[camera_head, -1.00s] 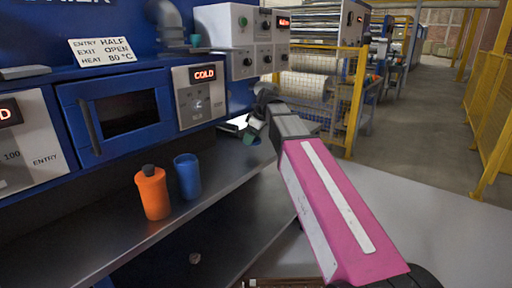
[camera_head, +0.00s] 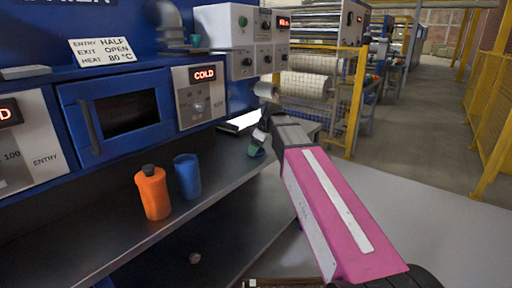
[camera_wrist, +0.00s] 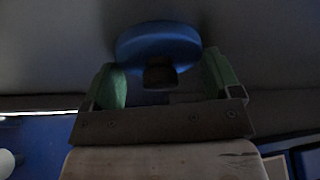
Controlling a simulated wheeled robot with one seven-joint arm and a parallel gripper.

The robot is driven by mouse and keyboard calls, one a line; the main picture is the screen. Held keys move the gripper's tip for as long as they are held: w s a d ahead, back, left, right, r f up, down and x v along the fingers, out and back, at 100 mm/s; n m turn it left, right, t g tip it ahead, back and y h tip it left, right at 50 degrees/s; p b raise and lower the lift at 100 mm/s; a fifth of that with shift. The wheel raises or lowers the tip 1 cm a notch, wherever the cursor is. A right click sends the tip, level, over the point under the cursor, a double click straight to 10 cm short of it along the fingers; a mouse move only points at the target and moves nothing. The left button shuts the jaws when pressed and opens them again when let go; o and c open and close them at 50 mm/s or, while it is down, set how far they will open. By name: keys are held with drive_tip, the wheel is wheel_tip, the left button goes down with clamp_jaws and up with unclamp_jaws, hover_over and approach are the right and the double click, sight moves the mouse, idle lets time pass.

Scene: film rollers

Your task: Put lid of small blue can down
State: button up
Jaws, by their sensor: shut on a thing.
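The blue lid (camera_wrist: 158,42) is a round disk with a dark knob, seen in the wrist view between my green fingertips. My gripper (camera_wrist: 165,80) is shut on this lid. In the head view my gripper (camera_head: 256,151) is low over the far right part of the metal counter, and the lid is hard to make out there. Whether the lid touches the counter cannot be told. The small blue can (camera_head: 187,177) stands upright on the counter, left of my gripper, with its top uncovered.
An orange bottle-like can (camera_head: 153,193) with a dark cap stands left of the blue can. The metal counter (camera_head: 225,178) is clear between the blue can and my gripper. Blue machine panels (camera_head: 115,108) rise behind the counter. A yellow mesh fence (camera_head: 352,100) is beyond it.

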drive_tip(key=o, duration=0.8)
drive_tip(key=shift+c, duration=0.2)
drive_tip(key=v, duration=1.2)
drive_tip(key=shift+r, duration=0.1)
